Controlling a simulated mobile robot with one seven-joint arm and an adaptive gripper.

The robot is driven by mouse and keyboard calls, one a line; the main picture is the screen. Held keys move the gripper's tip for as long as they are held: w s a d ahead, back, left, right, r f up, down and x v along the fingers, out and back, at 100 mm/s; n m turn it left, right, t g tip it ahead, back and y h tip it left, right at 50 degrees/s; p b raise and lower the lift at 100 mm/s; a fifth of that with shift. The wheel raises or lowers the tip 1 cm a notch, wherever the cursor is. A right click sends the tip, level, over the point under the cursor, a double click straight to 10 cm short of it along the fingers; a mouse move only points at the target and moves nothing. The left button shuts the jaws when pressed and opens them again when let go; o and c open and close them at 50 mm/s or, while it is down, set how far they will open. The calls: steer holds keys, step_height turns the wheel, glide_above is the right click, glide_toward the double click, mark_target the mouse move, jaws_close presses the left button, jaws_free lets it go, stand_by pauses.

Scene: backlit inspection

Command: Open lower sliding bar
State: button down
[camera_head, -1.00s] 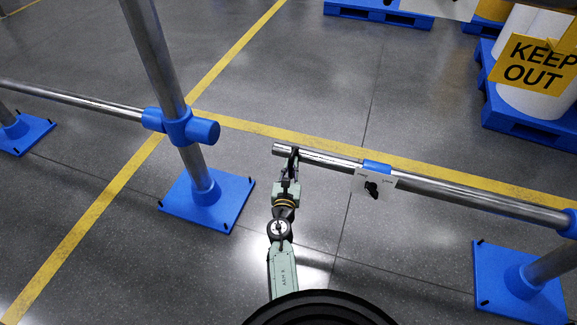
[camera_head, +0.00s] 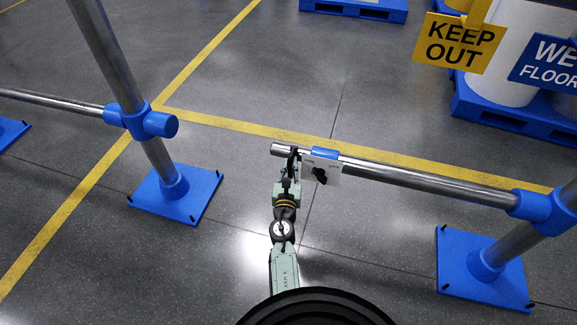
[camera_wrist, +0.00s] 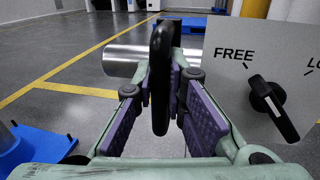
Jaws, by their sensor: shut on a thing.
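The lower sliding bar (camera_head: 420,180) is a silver tube running from the right post toward the left. Its free left end (camera_head: 277,149) stands apart from the blue joint (camera_head: 140,121) on the left post. In the wrist view the bar end (camera_wrist: 122,61) shows behind a black upright handle (camera_wrist: 160,75). My gripper (camera_head: 290,165) is shut on this handle, between purple finger pads. A white plate (camera_head: 321,168) with a black knob hangs at a blue collar just right of my gripper. The wrist view reads FREE on the plate (camera_wrist: 232,72); the knob slants from upper left to lower right.
Blue base plates (camera_head: 176,196) and (camera_head: 486,268) carry the left and right posts. Behind the bar are a yellow floor line (camera_head: 240,127), a KEEP OUT sign (camera_head: 458,43) and a blue pallet (camera_head: 510,122). The floor between the posts is clear.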

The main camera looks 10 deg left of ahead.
steer(key=shift+d+r, duration=0.1)
steer(key=shift+d, duration=0.45)
steer(key=c, duration=1.6)
jaws_free()
steer(key=shift+a, duration=0.1)
step_height(320, 180, up, 10)
